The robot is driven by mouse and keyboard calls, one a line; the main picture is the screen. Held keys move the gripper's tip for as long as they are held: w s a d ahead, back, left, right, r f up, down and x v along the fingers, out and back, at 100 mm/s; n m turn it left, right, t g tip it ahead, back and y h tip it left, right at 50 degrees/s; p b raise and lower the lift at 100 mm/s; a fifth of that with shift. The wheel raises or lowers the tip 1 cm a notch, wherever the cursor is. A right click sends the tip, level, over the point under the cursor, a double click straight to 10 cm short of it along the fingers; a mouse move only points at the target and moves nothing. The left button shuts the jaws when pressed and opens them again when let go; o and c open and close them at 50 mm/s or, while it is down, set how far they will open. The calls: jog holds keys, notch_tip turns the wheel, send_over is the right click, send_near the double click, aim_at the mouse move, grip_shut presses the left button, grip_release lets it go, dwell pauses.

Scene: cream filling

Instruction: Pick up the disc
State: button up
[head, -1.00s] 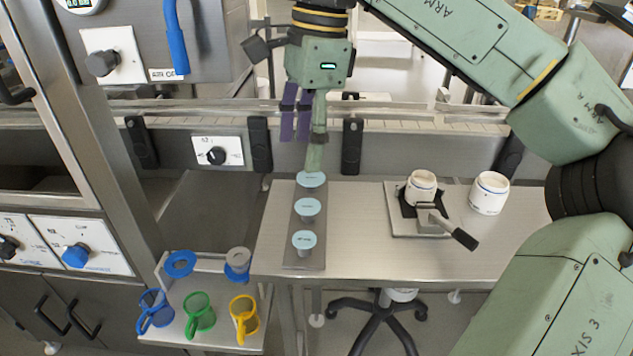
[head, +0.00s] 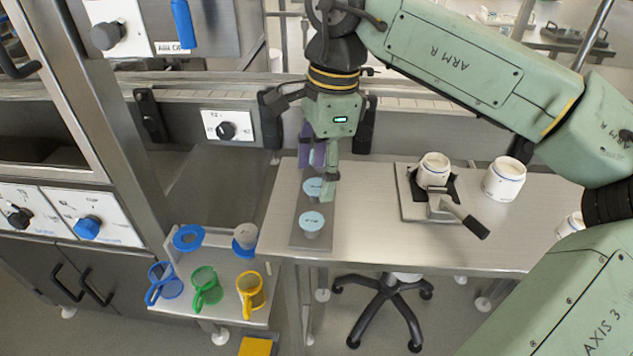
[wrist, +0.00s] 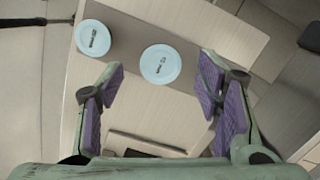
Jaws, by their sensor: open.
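Pale blue round discs stand in a row on short supports along a grey strip (head: 299,238) on the table. The near disc (head: 312,221) is clear in the head view. The middle disc (head: 312,187) is partly behind a finger of my gripper (head: 319,172), and the far disc (head: 311,157) is mostly hidden. In the wrist view my gripper (wrist: 160,88) is open and empty, with purple pads on both fingers. One disc (wrist: 160,64) lies between the fingertip directions, apart from both pads. Another disc (wrist: 93,38) is up and left, outside the fingers.
A metal holder with a black lever (head: 461,219) carries a white jar (head: 434,170); another white jar (head: 503,180) stands right of it. The table's front middle is clear.

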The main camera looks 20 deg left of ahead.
jog(key=shift+a+f, duration=0.1)
jog(key=shift+f, duration=0.25)
jog(key=shift+f, duration=0.25)
jog(key=shift+c, duration=0.6)
jog(key=c, duration=0.7)
jog(key=shift+o, duration=0.2)
